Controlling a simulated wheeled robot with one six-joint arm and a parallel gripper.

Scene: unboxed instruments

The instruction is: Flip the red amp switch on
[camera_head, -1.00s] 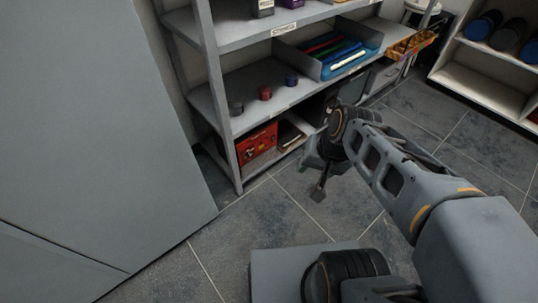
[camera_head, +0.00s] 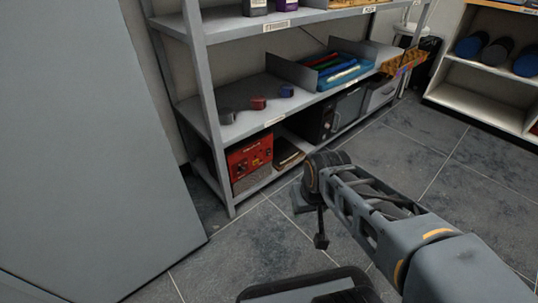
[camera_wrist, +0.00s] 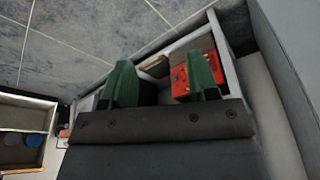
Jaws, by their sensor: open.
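The red amp (camera_head: 250,158) stands on the lowest shelf at the left end of the grey rack. Its red front panel with small dark controls faces outward; which one is the switch is too small to tell. It also shows upside down in the wrist view (camera_wrist: 180,83), partly hidden behind the right finger. My gripper (camera_head: 321,241) hangs over the floor in front of the rack, to the right of the amp and apart from it. In the wrist view its two green fingers (camera_wrist: 160,80) are spread, with nothing between them.
A brown item (camera_head: 288,154) lies beside the amp on the bottom shelf. The grey rack's front post (camera_head: 212,120) rises at the amp's left. A large grey panel (camera_head: 90,140) fills the left side. The tiled floor (camera_head: 235,245) before the rack is clear.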

